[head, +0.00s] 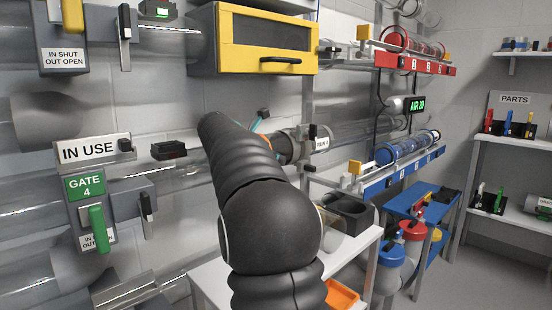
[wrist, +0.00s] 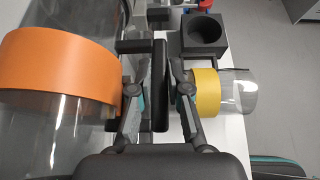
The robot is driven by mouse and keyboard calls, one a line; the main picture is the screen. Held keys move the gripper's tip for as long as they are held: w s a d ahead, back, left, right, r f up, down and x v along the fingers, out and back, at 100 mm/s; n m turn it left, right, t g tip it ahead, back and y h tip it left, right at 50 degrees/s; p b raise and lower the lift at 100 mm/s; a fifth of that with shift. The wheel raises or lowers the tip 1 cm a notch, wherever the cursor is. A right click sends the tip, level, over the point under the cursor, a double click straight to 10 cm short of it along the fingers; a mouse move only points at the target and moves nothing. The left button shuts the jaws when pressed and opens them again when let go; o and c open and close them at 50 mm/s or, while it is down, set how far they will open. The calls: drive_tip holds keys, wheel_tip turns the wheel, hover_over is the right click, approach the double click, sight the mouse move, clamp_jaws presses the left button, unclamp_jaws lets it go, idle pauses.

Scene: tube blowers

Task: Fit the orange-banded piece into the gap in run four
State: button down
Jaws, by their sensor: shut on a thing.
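The orange-banded piece, a large clear tube with a wide orange band (wrist: 60,72), fills the left of the wrist view. My gripper (wrist: 158,95) is beside it, its two fingers closed on a black upright bar (wrist: 159,70) that appears to be the piece's handle. In the head view my dark arm hides the gripper and most of the piece; only a sliver of orange and teal shows past the arm. Run four's grey collar (head: 289,146), with a "RUN 4" label (head: 322,144), is just right of the arm. The gap itself is hidden, so I cannot tell how the piece sits to it.
A yellow-banded clear tube (wrist: 205,92) and a black cup-shaped holder (wrist: 205,35) are on the white table right of my gripper. An "IN USE" sign (head: 92,149) and the green GATE 4 panel (head: 85,186) are on the left. A yellow-fronted box (head: 268,42) hangs above.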

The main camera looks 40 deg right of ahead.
drive_tip(key=shift+f, duration=0.25)
idle(0.7)
drive_tip(key=c, duration=1.1)
unclamp_jaws()
drive_tip(key=shift+o, duration=0.2)
drive_tip(key=v, duration=1.2)
drive_tip(key=shift+s, duration=0.1)
